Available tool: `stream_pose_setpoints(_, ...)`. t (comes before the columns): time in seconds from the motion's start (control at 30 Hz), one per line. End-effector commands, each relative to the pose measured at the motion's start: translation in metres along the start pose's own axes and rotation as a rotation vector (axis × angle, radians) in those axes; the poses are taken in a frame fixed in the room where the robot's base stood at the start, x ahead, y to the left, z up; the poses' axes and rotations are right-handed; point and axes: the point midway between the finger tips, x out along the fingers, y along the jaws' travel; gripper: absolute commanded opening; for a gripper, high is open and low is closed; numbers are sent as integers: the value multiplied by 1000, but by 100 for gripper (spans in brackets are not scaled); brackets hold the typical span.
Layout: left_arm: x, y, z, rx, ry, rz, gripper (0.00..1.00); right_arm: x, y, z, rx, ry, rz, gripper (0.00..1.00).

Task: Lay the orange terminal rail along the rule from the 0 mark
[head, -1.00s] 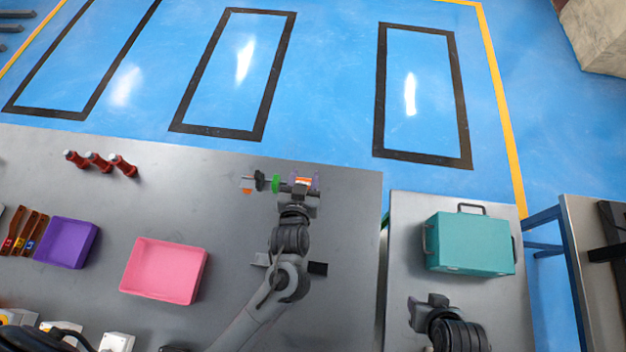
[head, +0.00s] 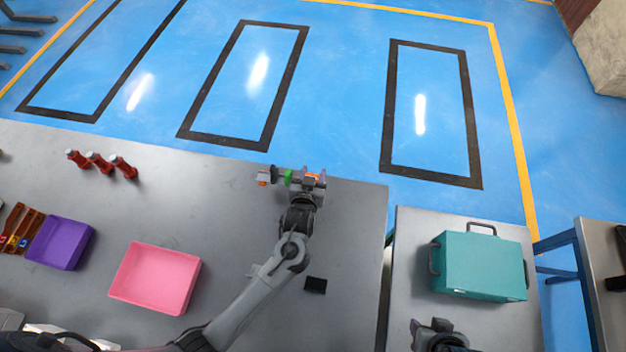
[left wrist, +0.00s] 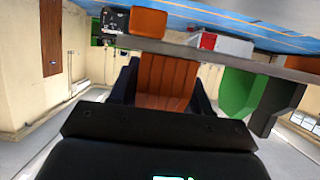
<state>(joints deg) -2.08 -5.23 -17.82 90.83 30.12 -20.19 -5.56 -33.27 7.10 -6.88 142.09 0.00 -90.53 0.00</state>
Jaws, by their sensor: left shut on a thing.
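The terminal rail shows in the left wrist view as a grey bar (left wrist: 220,58) with an orange block (left wrist: 168,80), a green block (left wrist: 238,95) and a dark block on it. The orange block sits between the dark fingers of my left gripper (left wrist: 165,90), which is shut on it. In the head view my left gripper (head: 312,182) holds the rail near the far table edge, with the green block (head: 287,177) to its left. My right gripper (head: 436,328) is at the bottom, over the side table; its jaw state is unclear. I cannot make out the rule or its 0 mark.
A black block (head: 315,285) lies right of my left arm. A pink tray (head: 152,298), a purple tray (head: 42,262) and several red-brown parts (head: 100,163) are to the left. A teal case (head: 480,265) stands on the side table. Bare grey tabletop lies between.

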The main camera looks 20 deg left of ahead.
Motion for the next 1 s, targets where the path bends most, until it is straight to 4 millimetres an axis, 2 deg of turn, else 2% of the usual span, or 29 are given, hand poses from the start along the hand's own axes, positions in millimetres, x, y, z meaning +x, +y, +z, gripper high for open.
stream_pose_setpoints(0.17, 8, 0, 2, -1, 1, 1, 8, 1, 1, 0, -4, 0, 3, 43)
stream_pose_setpoints(0.5, 21, 0, 35, 0, 1, 0, 8, 4, 0, 1, 1, 1, 0, 43)
stream_pose_setpoints(0.93, 23, 0, 40, -1, 1, 1, 8, 5, -2, 1, 8, 2, -6, 43)
stream_pose_setpoints(0.97, 23, -1, 41, -1, 0, 0, 48, 5, -2, 1, 8, 2, -6, 43)
stream_pose_setpoints(1.0, 23, -1, 40, -1, 0, 0, 55, 5, -2, 1, 8, 2, -6, 43)
